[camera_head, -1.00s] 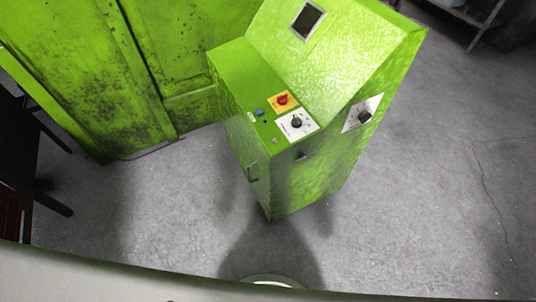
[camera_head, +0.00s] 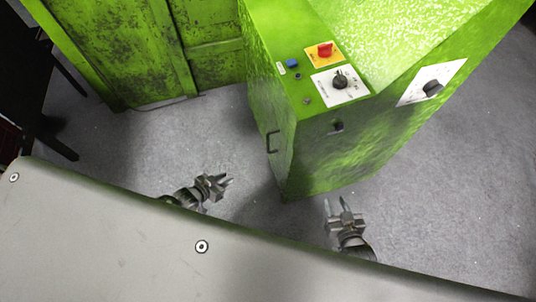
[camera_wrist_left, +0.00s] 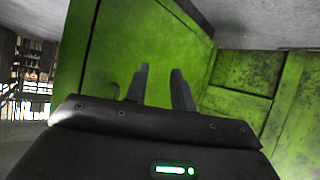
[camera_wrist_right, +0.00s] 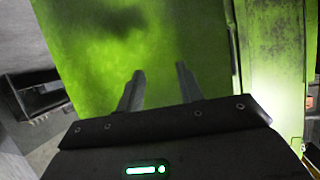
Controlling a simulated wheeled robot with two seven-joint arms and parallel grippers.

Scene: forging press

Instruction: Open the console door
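The green console (camera_head: 345,140) stands upright at the right of the head view. Its narrow left face is the door (camera_head: 270,105), with a dark handle (camera_head: 272,142) near its front edge; the door looks shut. My left gripper (camera_head: 226,180) is open and empty, below and left of the handle, apart from it.
The console top carries a red knob (camera_head: 325,49), a blue button (camera_head: 292,63) and a black dial (camera_head: 340,80). A worn green cabinet (camera_head: 120,55) stands behind at left. Dark furniture (camera_head: 45,100) stands at far left. The grey floor between is clear.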

